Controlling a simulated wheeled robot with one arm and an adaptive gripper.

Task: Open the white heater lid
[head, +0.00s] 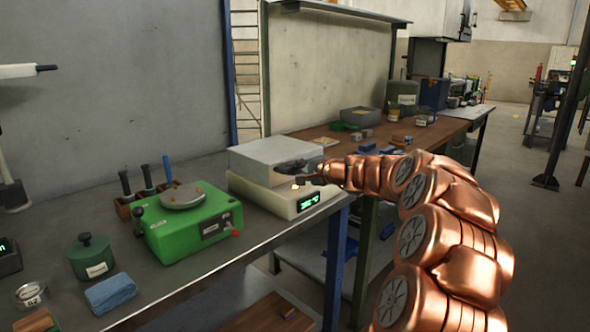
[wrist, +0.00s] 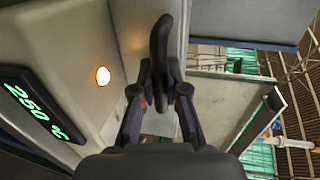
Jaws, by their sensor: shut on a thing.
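The white heater (head: 268,197) stands on the workbench, with a lit green display (head: 308,201) on its front. Its pale lid (head: 265,155) lies flat over the body; I cannot tell whether there is a small gap. My gripper (head: 303,178) reaches in from the right at the lid's front right side. In the wrist view, my gripper (wrist: 162,80) is shut on a dark curved handle (wrist: 160,40). The display (wrist: 38,103) reads 250 °C, and a round orange-white lamp (wrist: 103,76) glows beside it. The gripper hides part of the heater's front in the head view.
A green device (head: 188,225) with a round plate stands left of the heater. A green lidded pot (head: 91,258) and a blue cloth (head: 110,294) lie nearer. A wall (head: 120,75) rises behind the bench. Boxes (head: 360,117) and small parts occupy the wooden bench beyond.

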